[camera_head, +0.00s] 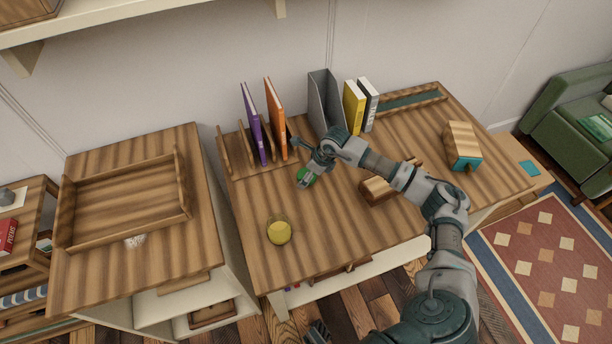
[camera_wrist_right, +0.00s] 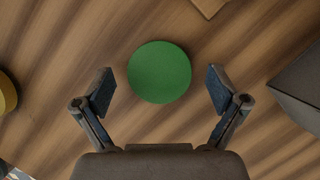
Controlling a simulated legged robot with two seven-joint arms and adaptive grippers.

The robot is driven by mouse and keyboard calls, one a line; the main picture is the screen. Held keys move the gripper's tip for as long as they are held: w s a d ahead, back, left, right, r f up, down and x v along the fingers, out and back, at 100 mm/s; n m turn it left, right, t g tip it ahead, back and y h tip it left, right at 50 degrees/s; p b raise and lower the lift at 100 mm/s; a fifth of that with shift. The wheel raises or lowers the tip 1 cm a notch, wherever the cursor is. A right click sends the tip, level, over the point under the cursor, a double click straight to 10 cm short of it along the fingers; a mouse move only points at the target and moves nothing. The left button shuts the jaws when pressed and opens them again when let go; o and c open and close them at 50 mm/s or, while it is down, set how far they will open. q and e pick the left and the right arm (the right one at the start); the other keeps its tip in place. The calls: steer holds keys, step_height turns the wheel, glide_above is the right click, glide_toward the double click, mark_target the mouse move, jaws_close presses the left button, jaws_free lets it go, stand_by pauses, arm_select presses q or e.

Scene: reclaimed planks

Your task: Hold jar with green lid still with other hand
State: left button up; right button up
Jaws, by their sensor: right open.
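The jar with the green lid (camera_head: 310,175) stands on the wooden desk, partly covered by my right gripper in the head view. In the right wrist view its round green lid (camera_wrist_right: 160,72) is seen from above. My right gripper (camera_wrist_right: 161,90) is open, its two fingers apart on either side of the lid, with a gap to each. In the head view this gripper (camera_head: 304,172) is over the jar. A dark piece at the bottom edge of the head view looks like my left gripper (camera_head: 318,332); its jaw state is unclear.
A yellow jar (camera_head: 279,231) stands to the front left, also at the left wrist-view edge (camera_wrist_right: 6,92). Behind are a purple book (camera_head: 254,125), an orange book (camera_head: 276,118) and a grey file holder (camera_head: 326,100). A wooden block (camera_head: 377,190) lies to the right.

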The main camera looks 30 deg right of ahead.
mark_target(304, 173)
arm_select(q)
steer(key=shift+a, duration=0.1)
arm_select(e)
steer(key=shift+a+r, duration=0.1)
steer(key=shift+c, duration=0.2)
steer(key=shift+d, duration=0.25)
steer(key=c, duration=0.8)
arm_select(q)
steer(key=shift+d, duration=0.25)
steer(key=shift+a, duration=0.1)
arm_select(e)
steer(key=shift+a, duration=0.15)
